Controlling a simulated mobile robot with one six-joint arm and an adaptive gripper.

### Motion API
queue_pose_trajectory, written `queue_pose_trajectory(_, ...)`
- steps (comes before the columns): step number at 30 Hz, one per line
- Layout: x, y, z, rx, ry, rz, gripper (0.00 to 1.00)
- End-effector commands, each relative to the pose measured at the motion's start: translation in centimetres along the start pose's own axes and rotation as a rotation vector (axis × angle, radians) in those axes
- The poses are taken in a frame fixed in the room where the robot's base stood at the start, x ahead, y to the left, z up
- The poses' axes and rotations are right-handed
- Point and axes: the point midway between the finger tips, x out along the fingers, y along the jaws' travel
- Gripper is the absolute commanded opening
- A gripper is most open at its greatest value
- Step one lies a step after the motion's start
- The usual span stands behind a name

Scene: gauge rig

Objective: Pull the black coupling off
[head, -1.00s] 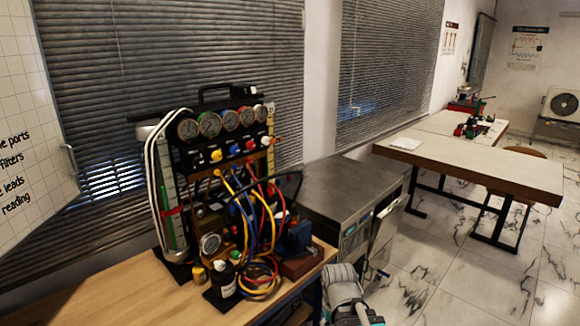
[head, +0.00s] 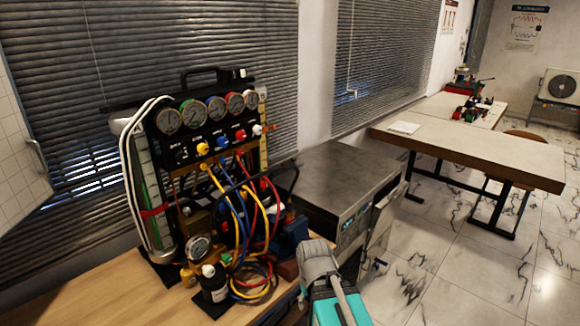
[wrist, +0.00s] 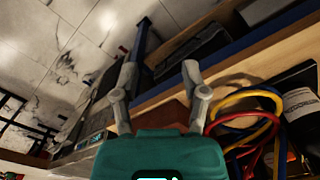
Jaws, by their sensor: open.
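The gauge rig (head: 207,128) stands on the wooden bench, with a row of dials above a row of coloured fittings. A dark fitting (head: 182,154) sits at the left of that row, beside a yellow one; it may be the black coupling, but it is too small to be sure. My gripper (wrist: 159,70) is open and empty in the wrist view, its two grey fingers apart over the bench edge. The black coupling cannot be made out in the wrist view. In the head view part of my arm shows at the bottom, right of the rig; the fingertips cannot be made out there.
Yellow, blue and red hoses (head: 247,215) hang in front of the rig and coil on the bench (head: 125,290). A black bottle (head: 212,283) stands at the front. A steel cabinet (head: 340,175) is to the right. Open floor lies beyond it.

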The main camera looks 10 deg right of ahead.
Motion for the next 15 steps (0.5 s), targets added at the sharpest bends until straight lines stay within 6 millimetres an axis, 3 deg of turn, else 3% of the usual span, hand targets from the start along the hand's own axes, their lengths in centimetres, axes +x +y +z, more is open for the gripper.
queue_pose_trajectory(2,0.0,0.0,0.0,0.0,0.0,0.0,0.59)
queue_pose_trajectory(4,0.0,0.0,0.0,0.001,0.0,0.0,0.72)
queue_pose_trajectory(5,-0.1,0.0,-0.1,0.002,0.0,0.0,0.73)
queue_pose_trajectory(11,-1.3,0.0,-1.2,0.038,0.0,0.0,0.73)
queue_pose_trajectory(15,-3.1,-0.6,-2.9,0.097,0.0,0.0,0.73)
